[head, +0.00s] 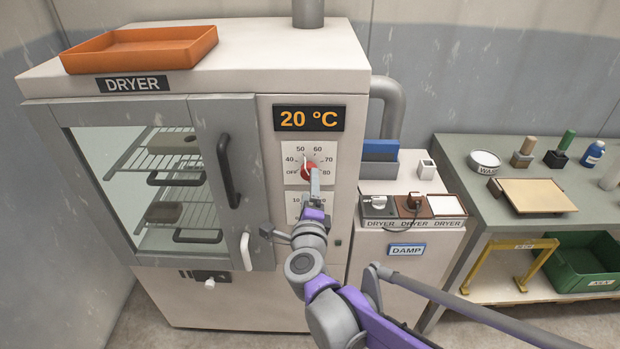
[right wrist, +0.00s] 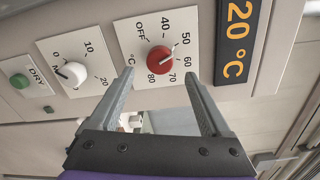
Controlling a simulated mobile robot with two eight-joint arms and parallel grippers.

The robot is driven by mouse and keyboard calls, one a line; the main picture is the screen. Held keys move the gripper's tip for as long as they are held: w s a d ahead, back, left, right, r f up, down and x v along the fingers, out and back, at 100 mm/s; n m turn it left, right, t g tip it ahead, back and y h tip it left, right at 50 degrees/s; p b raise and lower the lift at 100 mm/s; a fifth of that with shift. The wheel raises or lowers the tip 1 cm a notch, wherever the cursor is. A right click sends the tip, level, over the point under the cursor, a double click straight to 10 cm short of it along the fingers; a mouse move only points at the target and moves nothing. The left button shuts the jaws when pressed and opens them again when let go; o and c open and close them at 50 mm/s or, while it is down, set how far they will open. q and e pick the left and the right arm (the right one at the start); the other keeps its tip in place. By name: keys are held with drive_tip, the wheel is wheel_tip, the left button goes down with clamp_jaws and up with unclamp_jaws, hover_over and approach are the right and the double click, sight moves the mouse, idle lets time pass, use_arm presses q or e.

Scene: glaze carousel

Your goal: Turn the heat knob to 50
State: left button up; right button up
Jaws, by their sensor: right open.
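The red heat knob (head: 308,171) sits on a white dial plate on the dryer front, below the display (head: 309,118), which reads 20 °C. In the right wrist view the red knob (right wrist: 160,61) shows its white mark pointing up and right, at about 50. My right gripper (head: 315,183) is just in front of the knob in the head view and hides part of its lower side. In the right wrist view my right gripper (right wrist: 160,78) is open, with the knob just beyond and between its fingertips, apparently not touching. My left gripper is not in view.
A white timer knob (right wrist: 72,74) and a green DRY button (right wrist: 19,81) are on the same panel. The dryer door handle (head: 228,171) stands out left of the dial. A damp cabinet (head: 398,258) and a grey workbench (head: 455,150) stand to the right.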

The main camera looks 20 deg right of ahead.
drive_tip(key=shift+v, duration=2.15)
